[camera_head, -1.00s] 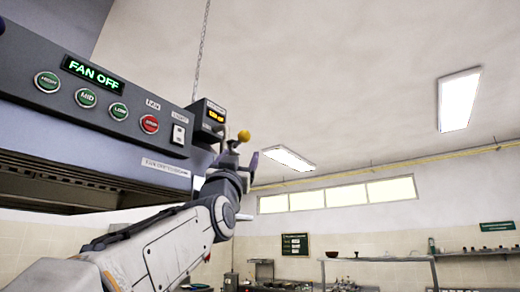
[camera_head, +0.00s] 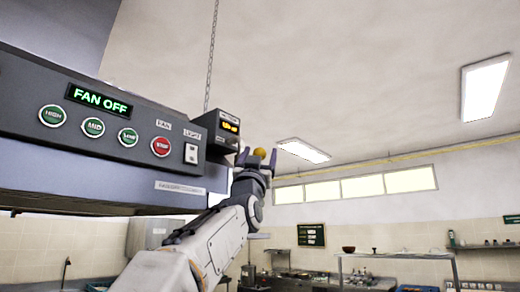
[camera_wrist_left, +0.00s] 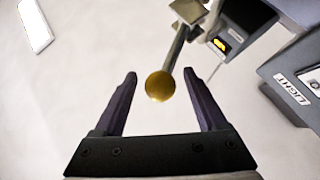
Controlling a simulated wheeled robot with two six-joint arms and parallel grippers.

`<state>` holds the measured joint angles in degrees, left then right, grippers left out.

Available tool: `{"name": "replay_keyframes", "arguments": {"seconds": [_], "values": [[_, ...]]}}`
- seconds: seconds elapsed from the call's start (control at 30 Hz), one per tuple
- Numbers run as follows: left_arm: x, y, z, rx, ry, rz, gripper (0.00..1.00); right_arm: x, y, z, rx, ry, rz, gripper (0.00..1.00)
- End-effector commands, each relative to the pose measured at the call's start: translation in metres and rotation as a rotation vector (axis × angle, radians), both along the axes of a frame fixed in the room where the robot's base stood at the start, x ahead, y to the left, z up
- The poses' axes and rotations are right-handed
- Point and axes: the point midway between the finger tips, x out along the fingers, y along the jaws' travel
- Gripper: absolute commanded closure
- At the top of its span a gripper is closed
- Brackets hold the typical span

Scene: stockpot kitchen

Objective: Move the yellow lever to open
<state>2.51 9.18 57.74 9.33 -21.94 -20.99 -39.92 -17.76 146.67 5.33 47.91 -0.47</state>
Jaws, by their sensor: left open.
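The yellow lever shows as a yellow ball knob (camera_head: 260,153) in the head view, by the right end of the hood. In the left wrist view the knob (camera_wrist_left: 160,86) sits at the end of a grey metal bar (camera_wrist_left: 178,45). My left gripper (camera_head: 258,158) is open, with its two dark fingers on either side of the knob in the head view. In the left wrist view the knob lies between the fingertips (camera_wrist_left: 160,76), nearer the right finger, with no clear contact. My right gripper is not in view.
The hood panel (camera_head: 60,155) reads FAN OFF and has several round buttons and a light switch (camera_head: 191,153). A small dark box with an amber display (camera_head: 229,127) stands at its right end. A chain (camera_head: 212,55) hangs above. Open room lies to the right.

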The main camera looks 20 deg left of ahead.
Motion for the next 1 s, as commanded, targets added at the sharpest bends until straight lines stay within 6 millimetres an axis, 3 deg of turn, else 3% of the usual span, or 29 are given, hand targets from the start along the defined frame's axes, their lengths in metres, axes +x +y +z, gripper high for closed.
{"name": "replay_keyframes", "arguments": {"seconds": [0.2,0.23,0.4,0.43,1.0], "values": [[0.0001,0.0002,-0.0003,0.000,0.000,0.000,0.26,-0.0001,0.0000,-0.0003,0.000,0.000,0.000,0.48],[0.0000,0.0001,-0.0002,0.000,0.000,0.000,0.30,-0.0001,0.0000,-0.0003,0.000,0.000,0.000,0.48],[0.0000,0.0001,-0.0001,0.000,0.000,0.000,0.95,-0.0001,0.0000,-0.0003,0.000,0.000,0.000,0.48],[-0.0001,0.0001,-0.0002,0.000,0.000,0.000,1.00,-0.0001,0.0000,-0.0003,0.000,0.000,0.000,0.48],[-0.0003,0.0002,0.0000,0.000,0.000,0.000,1.00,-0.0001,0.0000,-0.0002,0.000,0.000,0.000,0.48]]}}
